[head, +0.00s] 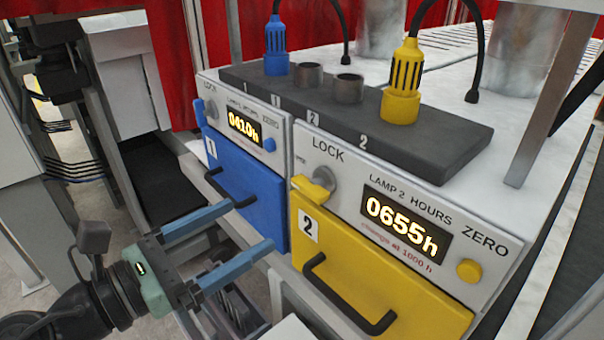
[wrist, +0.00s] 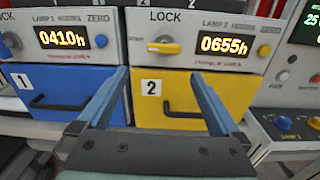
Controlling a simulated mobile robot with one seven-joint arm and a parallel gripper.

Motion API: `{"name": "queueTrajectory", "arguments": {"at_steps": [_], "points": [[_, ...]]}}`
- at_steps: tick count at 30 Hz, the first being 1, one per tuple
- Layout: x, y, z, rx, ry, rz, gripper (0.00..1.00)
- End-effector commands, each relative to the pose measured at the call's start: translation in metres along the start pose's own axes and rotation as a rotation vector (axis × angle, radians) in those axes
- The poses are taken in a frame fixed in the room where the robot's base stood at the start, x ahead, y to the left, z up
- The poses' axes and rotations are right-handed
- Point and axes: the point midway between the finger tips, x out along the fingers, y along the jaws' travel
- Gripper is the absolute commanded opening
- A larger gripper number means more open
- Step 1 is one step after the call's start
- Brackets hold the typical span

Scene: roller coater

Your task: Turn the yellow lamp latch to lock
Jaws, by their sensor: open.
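The yellow lamp latch (head: 312,189) is a yellow tab on a round grey knob, below the word LOCK on the lamp 2 panel. In the wrist view the latch (wrist: 163,48) lies roughly level, beneath the LOCK label and not pointing up at it. The yellow drawer (head: 370,280) marked 2 is below it and looks shut. My gripper (head: 249,225) is open and empty, with its two blue-grey fingers pointing at the panel. In the wrist view my gripper (wrist: 160,73) has its fingertips below and either side of the latch, apart from it.
The blue drawer (head: 247,188) marked 1 and its panel stand to the left. A black drawer handle (head: 345,295) sticks out below the latch. Yellow (head: 401,85) and blue (head: 277,50) plugs stand on the dark block above. A control panel (wrist: 295,125) is at right.

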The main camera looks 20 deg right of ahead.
Motion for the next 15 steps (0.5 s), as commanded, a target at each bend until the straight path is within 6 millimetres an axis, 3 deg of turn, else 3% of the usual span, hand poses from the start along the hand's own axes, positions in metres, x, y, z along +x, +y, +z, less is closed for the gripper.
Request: {"name": "queueTrajectory", "arguments": {"at_steps": [5, 15], "points": [[0.006, -0.005, 0.0, -0.056, -0.016, -0.029, 1.0], [0.072, -0.007, 0.003, -0.051, -0.014, -0.03, 1.0]]}}
